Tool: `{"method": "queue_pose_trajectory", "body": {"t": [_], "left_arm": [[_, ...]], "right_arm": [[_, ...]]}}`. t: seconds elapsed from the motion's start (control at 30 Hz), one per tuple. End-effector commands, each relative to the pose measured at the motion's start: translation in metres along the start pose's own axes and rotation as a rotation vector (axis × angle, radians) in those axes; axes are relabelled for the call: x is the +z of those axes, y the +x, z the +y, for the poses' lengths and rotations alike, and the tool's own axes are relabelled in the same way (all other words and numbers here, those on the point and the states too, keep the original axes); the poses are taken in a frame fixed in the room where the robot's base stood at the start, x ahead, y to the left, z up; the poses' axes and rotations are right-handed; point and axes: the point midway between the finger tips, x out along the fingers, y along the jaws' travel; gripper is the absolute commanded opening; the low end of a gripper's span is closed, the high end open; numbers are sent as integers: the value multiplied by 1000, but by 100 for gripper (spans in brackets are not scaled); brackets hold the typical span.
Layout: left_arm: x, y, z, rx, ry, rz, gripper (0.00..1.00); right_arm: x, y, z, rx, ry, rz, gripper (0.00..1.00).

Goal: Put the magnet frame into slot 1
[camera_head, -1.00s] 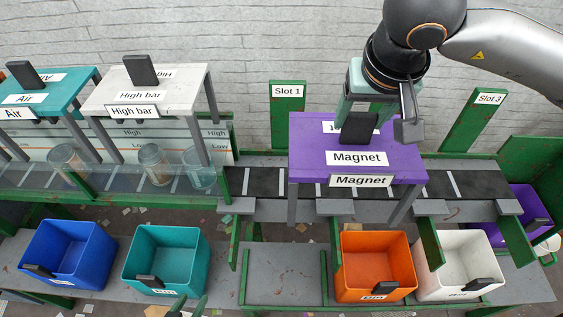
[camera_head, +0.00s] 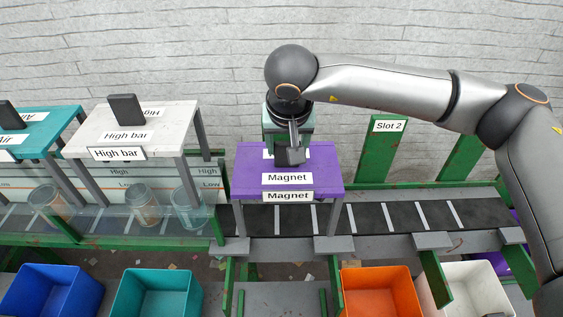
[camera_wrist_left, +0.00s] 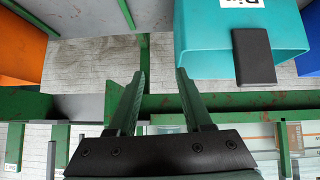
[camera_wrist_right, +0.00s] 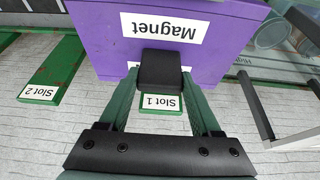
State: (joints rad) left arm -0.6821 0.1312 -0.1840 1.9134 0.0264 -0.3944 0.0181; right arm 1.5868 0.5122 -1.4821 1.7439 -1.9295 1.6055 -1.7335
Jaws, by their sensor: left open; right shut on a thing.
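The magnet frame (camera_head: 290,180) is a purple table-like frame with grey legs, "Magnet" labels and a black handle (camera_wrist_right: 160,70). My right gripper (camera_head: 284,146) is shut on that handle from above. The frame stands upright across the belt. Its front legs reach down near grey pads at the belt's front edge; I cannot tell whether they touch. In the right wrist view the Slot 1 sign (camera_wrist_right: 160,104) shows right behind the frame; in the head view the frame and gripper hide it. My left gripper (camera_wrist_left: 161,75) is open and empty near a teal bin (camera_wrist_left: 215,65).
The white High bar frame (camera_head: 130,130) stands to the left over the belt, close to the magnet frame. The Slot 2 post (camera_head: 385,150) is to the right, with bare belt (camera_head: 385,216) before it. Blue, teal, orange (camera_head: 378,292) and white bins stand in front.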

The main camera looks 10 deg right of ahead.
Motion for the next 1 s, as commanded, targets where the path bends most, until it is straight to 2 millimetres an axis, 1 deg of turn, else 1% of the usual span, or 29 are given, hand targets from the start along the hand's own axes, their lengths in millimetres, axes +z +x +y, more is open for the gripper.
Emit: {"method": "queue_pose_trajectory", "body": {"t": [0.03,0.23,0.3,0.4,0.47,0.53,0.73,0.87,0.9,1.0], "left_arm": [[2,2,0,0,0,1,50],[3,5,-1,0,1,3,50],[5,7,-1,0,1,4,50],[11,12,-1,0,1,4,50],[12,14,-1,0,1,4,50],[12,14,-1,0,1,4,50],[11,13,-1,0,1,4,50],[14,16,-2,0,1,5,50],[14,16,-2,0,1,5,50],[13,15,-2,0,1,5,50]], "right_arm": [[-1,4,-3,-3,1,3,0],[-3,14,-9,-2,1,4,0],[-2,23,-13,-1,1,3,0],[6,39,-11,-1,1,1,0],[8,45,-11,-2,1,3,0],[8,47,-11,-2,2,4,0],[8,46,-11,-2,2,4,0],[9,49,-11,-2,2,4,0],[10,50,-11,0,2,1,67],[10,49,-11,0,2,0,78]]}}
